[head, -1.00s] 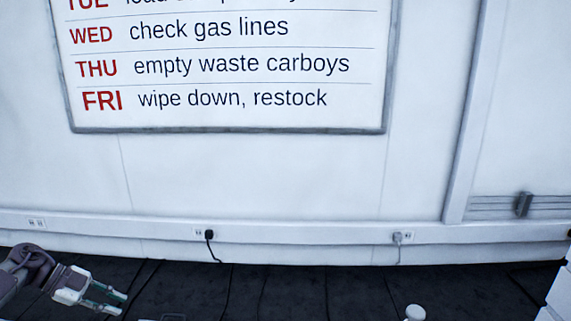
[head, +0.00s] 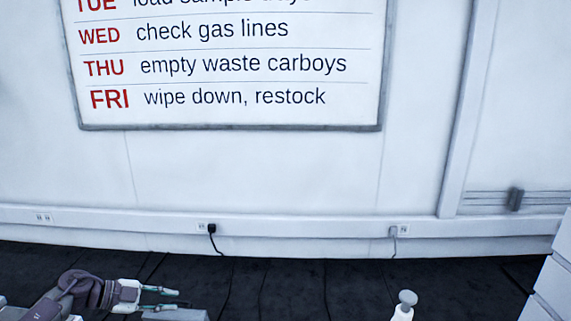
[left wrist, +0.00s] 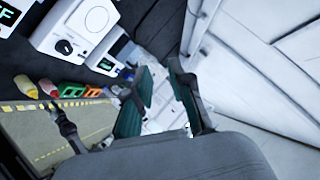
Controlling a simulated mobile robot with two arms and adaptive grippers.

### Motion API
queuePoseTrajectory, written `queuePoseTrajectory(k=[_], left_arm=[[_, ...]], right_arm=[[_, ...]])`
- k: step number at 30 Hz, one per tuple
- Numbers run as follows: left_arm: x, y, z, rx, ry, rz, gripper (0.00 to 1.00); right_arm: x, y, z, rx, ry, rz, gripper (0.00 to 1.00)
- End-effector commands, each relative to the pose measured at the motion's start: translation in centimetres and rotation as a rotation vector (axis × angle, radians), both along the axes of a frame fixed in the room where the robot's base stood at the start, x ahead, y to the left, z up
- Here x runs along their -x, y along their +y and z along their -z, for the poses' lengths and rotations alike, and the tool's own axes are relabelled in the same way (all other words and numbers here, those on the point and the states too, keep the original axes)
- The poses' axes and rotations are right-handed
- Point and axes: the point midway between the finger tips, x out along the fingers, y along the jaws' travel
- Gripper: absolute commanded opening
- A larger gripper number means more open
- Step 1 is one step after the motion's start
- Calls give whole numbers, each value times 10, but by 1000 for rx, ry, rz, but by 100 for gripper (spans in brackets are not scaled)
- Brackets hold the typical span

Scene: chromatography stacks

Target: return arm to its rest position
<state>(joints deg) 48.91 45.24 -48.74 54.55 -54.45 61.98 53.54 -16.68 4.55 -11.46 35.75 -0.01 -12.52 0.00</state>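My left gripper (head: 162,298) is at the lower left of the head view, pointing right. Its two slim fingers are apart with nothing seen between them. In the left wrist view, my left gripper (left wrist: 168,98) shows two green-padded fingers spread apart, with an empty gap. Pale surfaces show behind that gap. My right arm and right gripper do not show clearly in either view.
A white-capped bottle (head: 403,304) and white stacked blocks (head: 553,285) stand at lower right. A grey box edge (head: 176,314) shows beneath the gripper. The wrist view shows white instruments (left wrist: 78,40), coloured items (left wrist: 72,90) and a yellow-edged mat (left wrist: 30,128).

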Motion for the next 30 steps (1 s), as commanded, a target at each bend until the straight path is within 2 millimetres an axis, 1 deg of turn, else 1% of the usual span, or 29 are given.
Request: queuePoseTrajectory(k=[1,5,6,8,9,11,12,14,15,17,18,20,21,24,27,30], left_arm=[[-1,-23,5,37,-35,-8,22],[-5,-80,7,158,-151,-91,22],[-5,-99,6,207,-186,-136,22],[-1,-124,4,282,-228,-232,22],[2,-137,3,331,-246,-313,22],[10,-148,1,394,-253,-452,22],[17,-150,2,423,-242,-552,22],[31,-148,8,449,-200,-706,22],[43,-144,15,456,-157,-809,22],[66,-134,28,445,-73,-959,22],[85,-126,39,426,-4,-1053,22],[118,-116,56,381,116,-1181,22],[143,-109,67,342,201,-1251,22],[197,-98,87,246,383,-1364,22],[240,-93,98,169,518,-1418,22],[275,-91,103,105,624,-1446,22]], right_arm=[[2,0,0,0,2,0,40],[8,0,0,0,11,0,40],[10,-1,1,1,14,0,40],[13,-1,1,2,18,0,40],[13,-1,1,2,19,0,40],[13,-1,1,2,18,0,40],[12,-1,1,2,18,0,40],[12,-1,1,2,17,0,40],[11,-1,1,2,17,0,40],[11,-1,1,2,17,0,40],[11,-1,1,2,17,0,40],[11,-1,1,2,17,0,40],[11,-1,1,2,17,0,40],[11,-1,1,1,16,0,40],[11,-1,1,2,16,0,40],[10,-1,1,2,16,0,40]])
